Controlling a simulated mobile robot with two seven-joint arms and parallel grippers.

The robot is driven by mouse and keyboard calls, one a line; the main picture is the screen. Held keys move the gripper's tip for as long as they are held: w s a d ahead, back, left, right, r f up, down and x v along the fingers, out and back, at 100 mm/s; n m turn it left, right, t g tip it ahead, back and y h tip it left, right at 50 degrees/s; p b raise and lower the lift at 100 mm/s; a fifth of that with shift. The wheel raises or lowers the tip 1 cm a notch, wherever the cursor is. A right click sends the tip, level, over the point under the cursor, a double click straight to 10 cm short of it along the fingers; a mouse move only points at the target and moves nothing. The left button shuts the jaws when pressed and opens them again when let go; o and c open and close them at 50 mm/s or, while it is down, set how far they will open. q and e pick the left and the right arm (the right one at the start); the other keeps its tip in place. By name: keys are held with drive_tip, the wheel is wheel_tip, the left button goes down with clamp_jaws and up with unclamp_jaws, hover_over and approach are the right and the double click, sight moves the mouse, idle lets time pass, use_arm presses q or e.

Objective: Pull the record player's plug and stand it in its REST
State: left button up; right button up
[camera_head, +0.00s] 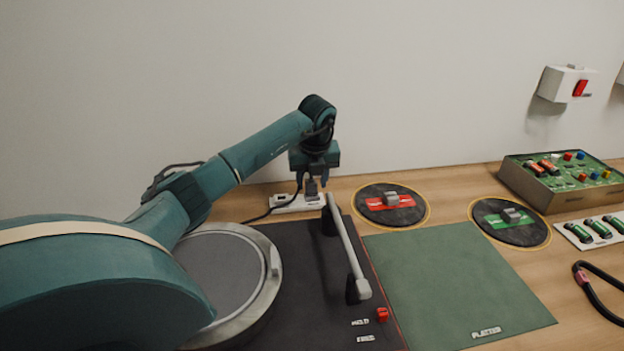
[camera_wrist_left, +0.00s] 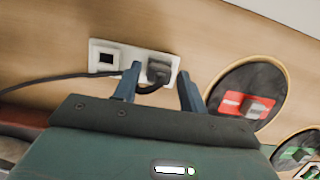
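The dark plug (camera_wrist_left: 158,71) sits at the right end of a white socket strip (camera_wrist_left: 104,46) in the left wrist view. Its black cord runs off to the left. The strip's left end has a dark square opening. In the head view the strip (camera_head: 285,203) lies behind the record player (camera_head: 310,260). My left gripper (camera_head: 312,182) points down over the plug. Its fingers stand apart, one on each side of the plug, with gaps showing in the left wrist view. No label reading REST is legible. My right gripper is not in view.
The tonearm (camera_head: 345,245) and platter (camera_head: 225,270) are close to my left arm. A green mat (camera_head: 455,285) lies to the right. Round dark pads with a red card (camera_head: 390,201) and a green card (camera_head: 509,218) lie behind it. A component box (camera_head: 562,180) stands far right.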

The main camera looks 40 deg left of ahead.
use_arm(q)
drive_tip(key=shift+o, duration=0.8)
drive_tip(key=w+a+p+v, duration=0.1)
drive_tip(key=p+v, duration=0.4)
drive_tip(key=v, duration=1.3)
drive_tip(key=shift+r+p, duration=0.2)
drive_tip(key=shift+p, duration=0.2)
drive_tip(key=shift+a, duration=0.1)
